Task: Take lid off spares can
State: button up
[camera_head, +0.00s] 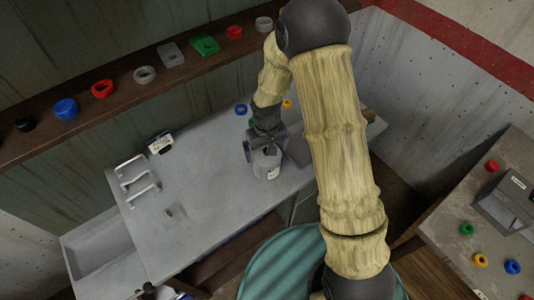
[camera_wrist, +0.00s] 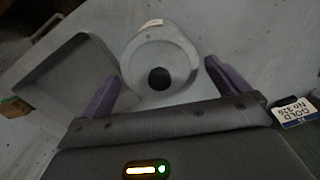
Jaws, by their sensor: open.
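The spares can (camera_head: 267,170) is a grey round can with a pale label, standing on the grey bench near its front edge. In the wrist view its round grey lid (camera_wrist: 150,52) is on top, with a black knob (camera_wrist: 159,78) at its middle. My gripper (camera_wrist: 161,74) is open over the can, with one purple finger on each side of the knob. Neither finger visibly touches the knob. In the head view my gripper (camera_head: 262,146) hides part of the can's top.
A grey open tray (camera_wrist: 62,78) sits close beside the can. A "GOLD No 326" card (camera_wrist: 295,111) stands on the bench (camera_head: 205,190). Several metal handles (camera_head: 138,180) rise at the bench's left. A shelf (camera_head: 120,102) behind holds coloured rings. The bench's middle is mostly clear.

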jog(key=c, duration=0.8)
jog(key=shift+c, duration=0.2)
notch_tip(320, 180, up, 10)
jog(key=shift+r+b, duration=0.1)
jog(key=shift+b, duration=0.95)
